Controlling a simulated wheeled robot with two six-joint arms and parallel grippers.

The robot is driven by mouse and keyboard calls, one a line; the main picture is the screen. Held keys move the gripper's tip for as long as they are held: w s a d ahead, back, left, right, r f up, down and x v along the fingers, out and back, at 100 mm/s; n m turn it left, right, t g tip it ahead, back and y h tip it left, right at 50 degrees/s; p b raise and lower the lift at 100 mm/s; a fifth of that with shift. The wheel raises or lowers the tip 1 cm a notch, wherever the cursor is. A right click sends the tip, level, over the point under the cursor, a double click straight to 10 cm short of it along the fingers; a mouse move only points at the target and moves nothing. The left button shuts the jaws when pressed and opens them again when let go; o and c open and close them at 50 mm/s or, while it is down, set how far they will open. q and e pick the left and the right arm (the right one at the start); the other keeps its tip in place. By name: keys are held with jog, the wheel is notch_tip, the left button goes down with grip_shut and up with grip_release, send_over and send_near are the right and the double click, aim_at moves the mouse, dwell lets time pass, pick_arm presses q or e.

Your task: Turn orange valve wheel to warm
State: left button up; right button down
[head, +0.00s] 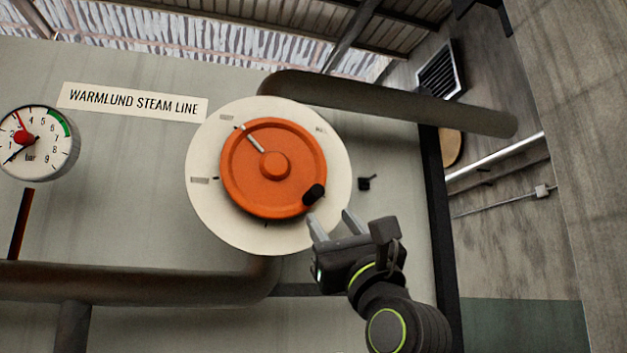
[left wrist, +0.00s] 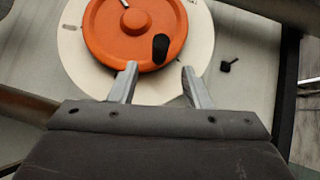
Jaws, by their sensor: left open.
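The orange valve wheel (head: 247,184) is mounted on a round cream dial plate (head: 203,160) on the grey panel. A pale pointer line on the wheel points to the upper left of the plate, near a small mark too blurred to read. A black knob (head: 313,194) sticks out at the wheel's lower right. My left gripper (head: 333,224) is open just below and right of the knob, with nothing between its fingers. In the left wrist view the wheel (left wrist: 110,40) and knob (left wrist: 160,48) lie beyond the fingertips, the knob between and above them. My right gripper is not in view.
A pressure gauge (head: 38,143) and a "WARMLUND STEAM LINE" label (head: 132,102) are at the left. A thick pipe (head: 390,102) runs above right of the plate, another (head: 130,283) below. A small black peg (head: 366,183) sticks out right of the plate.

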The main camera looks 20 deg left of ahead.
aim_at(317, 199)
pick_arm(q)
jog(key=p+x, duration=0.4)
jog(key=x, duration=0.5)
jog(key=shift+c, duration=0.4)
grip_shut()
